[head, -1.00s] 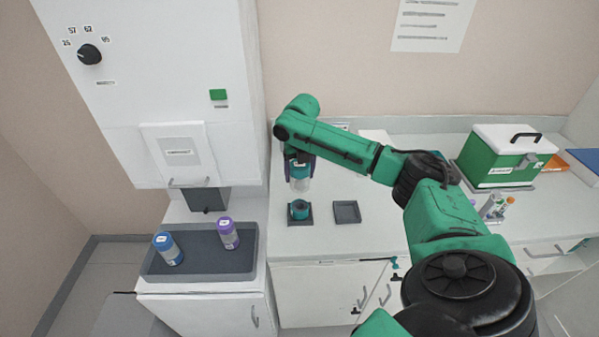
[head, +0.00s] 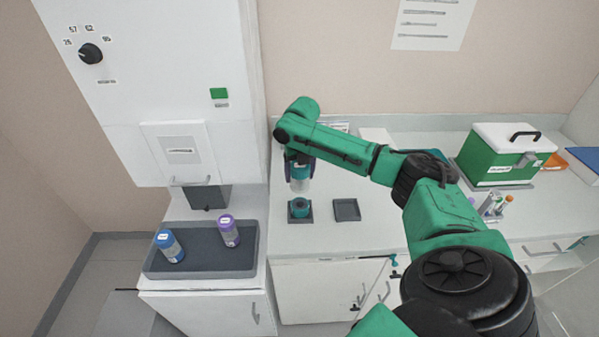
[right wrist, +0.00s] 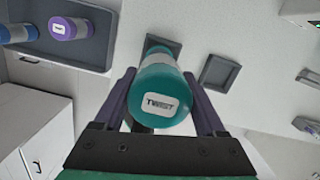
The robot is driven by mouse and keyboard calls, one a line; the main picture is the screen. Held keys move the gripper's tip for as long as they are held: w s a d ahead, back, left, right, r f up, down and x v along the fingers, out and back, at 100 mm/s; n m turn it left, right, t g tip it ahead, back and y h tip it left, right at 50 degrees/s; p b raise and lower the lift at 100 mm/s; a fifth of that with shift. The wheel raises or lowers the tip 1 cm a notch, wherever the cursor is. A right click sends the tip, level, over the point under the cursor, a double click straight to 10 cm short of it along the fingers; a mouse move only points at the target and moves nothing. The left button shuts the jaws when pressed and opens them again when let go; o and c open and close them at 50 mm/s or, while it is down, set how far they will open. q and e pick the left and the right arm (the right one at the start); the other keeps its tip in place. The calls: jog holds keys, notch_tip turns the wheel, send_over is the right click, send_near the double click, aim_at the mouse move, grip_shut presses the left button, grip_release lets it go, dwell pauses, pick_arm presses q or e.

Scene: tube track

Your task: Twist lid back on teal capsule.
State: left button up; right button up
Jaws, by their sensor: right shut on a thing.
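My right gripper (right wrist: 163,108) is shut on the upper piece of the teal capsule, a teal lid (right wrist: 160,95) marked "TWIST" with a pale, clear section below it. In the head view this clear section (head: 300,185) hangs upright under the gripper (head: 299,163). Just below it, the teal capsule base (head: 300,207) stands in a dark square holder (head: 291,219), with a dark opening on top. The held piece looks slightly above the base, though the exact gap is hard to tell. My left gripper is not in view.
An empty dark square holder (head: 347,210) lies right of the base. A grey tray (head: 205,262) at left holds a blue capsule (head: 169,246) and a purple capsule (head: 229,231). A green-and-white box (head: 500,158) and small tubes (head: 492,206) stand at right.

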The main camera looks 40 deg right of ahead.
jog(key=shift+f, duration=0.5)
jog(key=shift+f, duration=0.15)
jog(key=shift+f+b, duration=1.35)
jog(key=shift+f, duration=1.4)
jog(key=shift+f, duration=0.45)
jog(key=shift+p, duration=0.3)
